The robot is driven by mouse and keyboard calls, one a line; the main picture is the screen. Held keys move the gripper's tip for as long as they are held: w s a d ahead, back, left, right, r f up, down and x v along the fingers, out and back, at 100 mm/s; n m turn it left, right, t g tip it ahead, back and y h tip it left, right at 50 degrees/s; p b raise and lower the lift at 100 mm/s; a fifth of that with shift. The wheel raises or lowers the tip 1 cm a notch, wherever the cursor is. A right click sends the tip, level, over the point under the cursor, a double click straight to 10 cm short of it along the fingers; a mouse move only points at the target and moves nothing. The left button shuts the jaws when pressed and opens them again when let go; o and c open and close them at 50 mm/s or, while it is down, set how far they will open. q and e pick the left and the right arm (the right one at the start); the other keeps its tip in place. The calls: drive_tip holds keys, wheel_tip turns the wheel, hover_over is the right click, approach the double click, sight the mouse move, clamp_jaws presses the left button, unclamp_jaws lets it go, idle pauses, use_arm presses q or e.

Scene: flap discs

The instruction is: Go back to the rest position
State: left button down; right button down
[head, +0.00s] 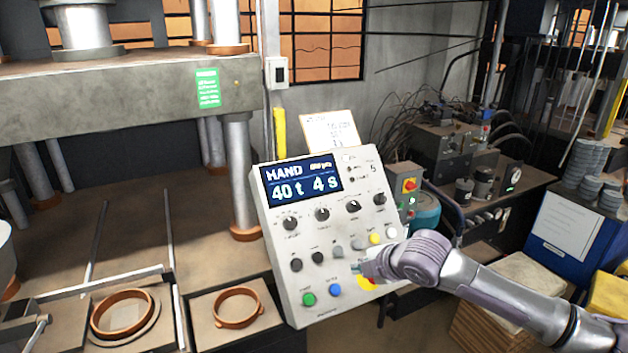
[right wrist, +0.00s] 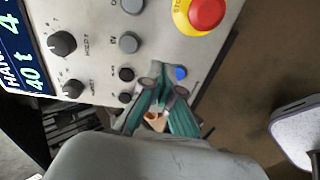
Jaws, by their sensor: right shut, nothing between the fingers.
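My right arm comes in from the right in the head view, and its gripper (head: 362,270) is at the lower right part of the control panel (head: 325,225). In the right wrist view the gripper (right wrist: 160,88) is shut and empty, its teal fingers in front of the panel face near the blue button (right wrist: 181,73). I cannot tell whether the fingertips touch the panel. The panel display (head: 301,182) reads HAND, 40 t and 4 s. The red stop button on its yellow base (right wrist: 205,14) is partly behind my gripper in the head view. My left gripper is not in view.
A press (head: 110,95) stands at the left, with orange rings (head: 238,307) on its front ledge. A bench with hydraulic blocks (head: 447,147) and hoses is behind my right arm. A blue bin (head: 572,240) with stacked discs (head: 590,160) stands at the right.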

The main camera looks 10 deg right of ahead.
drive_tip(key=s+a+f+m+g+y, duration=0.1)
drive_tip(key=s+a+f+m, duration=0.35)
drive_tip(key=s, duration=0.45)
drive_tip(key=s+a+f+m+g, duration=0.1)
drive_tip(key=s+a+f+m, duration=0.2)
drive_tip(key=s+a+f, duration=0.45)
drive_tip(key=s+d+f+m+g+h, duration=0.25)
drive_tip(key=s+d+m, duration=0.45)
drive_tip(key=s, duration=0.4)
drive_tip(key=s+d+f+m+g+h, duration=0.1)
drive_tip(key=s+d+f+m+h, duration=0.3)
drive_tip(key=s+d, duration=0.65)
wheel_tip(320, 180, down, 29)
drive_tip(key=a+y+b, duration=0.1)
drive_tip(key=y+b, duration=0.1)
drive_tip(key=b, duration=0.5)
drive_tip(key=s+d+f+g+b, duration=0.1)
drive_tip(key=s+f+b, duration=0.2)
drive_tip(key=s+f, duration=0.5)
drive_tip(key=s+d+f+g+b, duration=0.1)
drive_tip(key=s+f+b, duration=0.2)
drive_tip(key=s+f, duration=0.6)
wheel_tip(320, 180, down, 9)
drive_tip(key=shift+s+d+r+m+b, duration=0.1)
drive_tip(key=shift+s+d+m+b, duration=0.15)
drive_tip(key=shift+d+m+b, duration=0.15)
